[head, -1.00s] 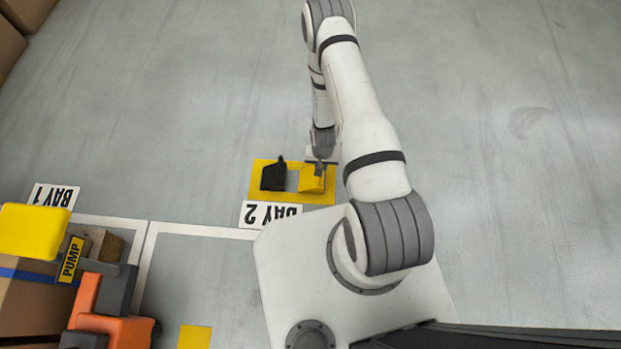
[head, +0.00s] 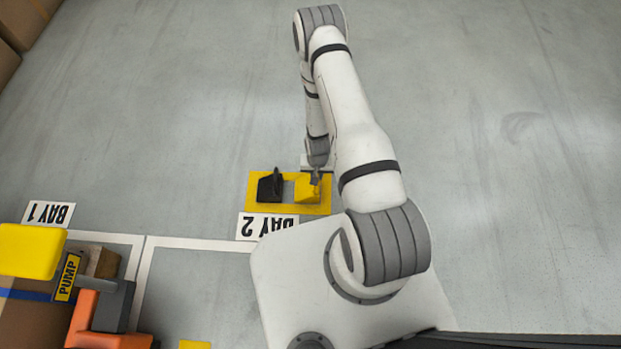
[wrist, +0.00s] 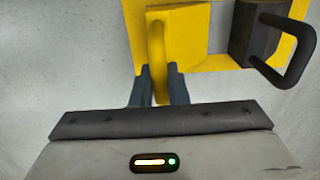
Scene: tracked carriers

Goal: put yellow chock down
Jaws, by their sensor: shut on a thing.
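The yellow chock (head: 306,191) is at the right part of a yellow floor pad (head: 290,208), beside a black chock (head: 268,187). My gripper (head: 315,178) is at the yellow chock, partly hidden by my arm in the head view. In the wrist view my gripper (wrist: 157,84) is shut on the handle of the yellow chock (wrist: 158,50). The black chock (wrist: 255,35) with its looped handle stands to the right there, apart from the yellow one. The yellow chock appears to be at the pad; whether it touches it I cannot tell.
The BAY 2 sign (head: 267,227) lies in front of the pad, and the BAY 1 sign (head: 48,212) is at left. An orange and grey machine (head: 105,318) and a box with a PUMP label (head: 67,277) stand lower left. The floor behind the pad is clear.

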